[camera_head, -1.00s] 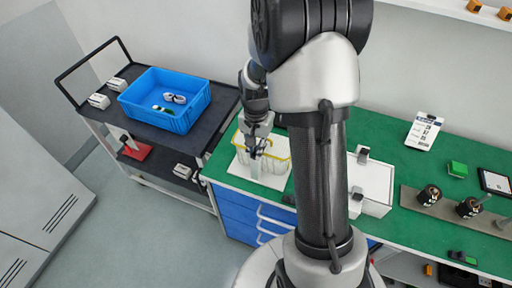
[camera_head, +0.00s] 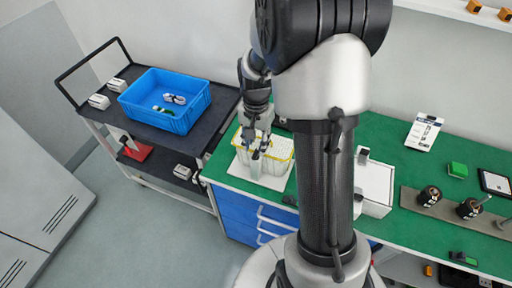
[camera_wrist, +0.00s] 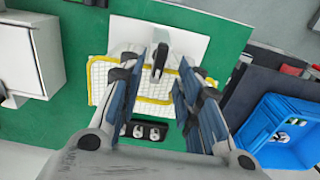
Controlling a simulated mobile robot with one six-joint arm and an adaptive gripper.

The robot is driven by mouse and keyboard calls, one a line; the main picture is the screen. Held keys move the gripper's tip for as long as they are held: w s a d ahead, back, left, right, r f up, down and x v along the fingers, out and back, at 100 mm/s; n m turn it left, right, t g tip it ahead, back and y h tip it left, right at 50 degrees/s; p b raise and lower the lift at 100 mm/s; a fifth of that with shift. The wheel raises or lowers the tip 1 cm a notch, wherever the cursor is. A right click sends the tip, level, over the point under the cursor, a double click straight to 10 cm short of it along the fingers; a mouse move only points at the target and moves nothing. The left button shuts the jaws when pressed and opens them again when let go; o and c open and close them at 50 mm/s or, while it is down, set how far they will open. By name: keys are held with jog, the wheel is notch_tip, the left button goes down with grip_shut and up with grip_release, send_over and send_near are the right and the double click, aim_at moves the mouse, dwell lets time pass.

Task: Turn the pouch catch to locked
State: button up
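A white grid-walled basket with a yellow rim (camera_head: 284,158) stands on a pale board on the green bench; it also shows in the wrist view (camera_wrist: 98,76). A small grey upright lever with a dark top (camera_wrist: 158,62) stands at the basket's far side in the wrist view. It may be the pouch catch, but I cannot tell its setting. My gripper (camera_head: 261,150) is over the basket with its fingers apart. In the wrist view the gripper (camera_wrist: 163,75) shows nothing held, and the lever appears between its fingertips; contact cannot be told.
A black strip with several round white-topped pieces (camera_wrist: 145,131) lies beside the basket. A white box (camera_head: 374,186) stands to the right on the bench. A blue crate (camera_head: 180,118) sits on the dark cart at left. Knobs on a plate (camera_head: 430,196) are further right.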

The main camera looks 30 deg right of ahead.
aim_at(255, 153)
notch_tip(255, 153, up, 9)
jog(key=shift+f, duration=0.1)
dwell(0.5)
jog(key=s+a+r+n+t+b, duration=0.25)
jog(key=s+a+r+n, duration=0.35)
jog(key=s+a+r, duration=0.3)
jog(key=s+a+f+n+t+b, duration=0.1)
jog(key=s+a+f+n+t, duration=0.1)
jog(key=s, duration=0.8)
jog(key=a+n, duration=0.1)
jog(key=n, duration=0.1)
jog(key=shift+s+a+n, duration=0.3)
jog(key=shift+s, duration=0.05)
jog(key=shift+d, duration=0.15)
